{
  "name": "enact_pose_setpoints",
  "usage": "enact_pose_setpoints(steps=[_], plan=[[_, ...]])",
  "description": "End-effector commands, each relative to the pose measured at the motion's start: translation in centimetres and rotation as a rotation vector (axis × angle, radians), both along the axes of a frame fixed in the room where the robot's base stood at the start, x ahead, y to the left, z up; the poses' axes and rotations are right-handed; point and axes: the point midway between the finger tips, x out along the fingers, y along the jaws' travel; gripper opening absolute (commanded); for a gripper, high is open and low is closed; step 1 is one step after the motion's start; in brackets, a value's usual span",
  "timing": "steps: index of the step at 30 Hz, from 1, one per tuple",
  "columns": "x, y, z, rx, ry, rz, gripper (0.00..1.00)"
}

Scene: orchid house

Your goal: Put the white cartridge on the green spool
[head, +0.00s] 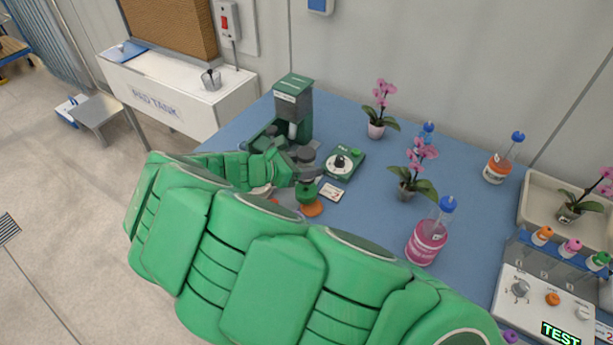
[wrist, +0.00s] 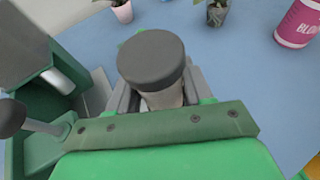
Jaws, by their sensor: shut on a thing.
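My gripper (head: 306,174) is shut on a cylinder with a dark grey cap (wrist: 152,58) and a pale body (wrist: 163,98). The grey finger pads lie on both sides of it in the wrist view. I cannot tell for sure that it is the white cartridge. In the head view a small green piece (head: 307,193), perhaps the green spool, shows just below my gripper, above an orange round piece (head: 312,209). Whether the held cylinder touches the green piece cannot be told. My arm hides part of the table there.
A green machine (head: 292,98) stands behind my gripper. A green dial box (head: 342,163) and a small white card (head: 332,191) lie to the right. Potted orchids (head: 376,130), a pink bottle (head: 427,242) and a test panel (head: 540,305) stand farther right.

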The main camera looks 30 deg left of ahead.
Motion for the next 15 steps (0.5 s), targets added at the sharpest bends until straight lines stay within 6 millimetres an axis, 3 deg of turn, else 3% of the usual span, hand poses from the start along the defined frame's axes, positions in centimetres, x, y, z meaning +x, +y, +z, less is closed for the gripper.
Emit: enact_pose_setpoints(steps=[11, 15], plan=[[0.1, -0.1, -3.5, -0.002, 0.001, -0.001, 0.20], [0.0, -0.1, -4.0, 0.001, -0.001, -0.002, 0.20]])
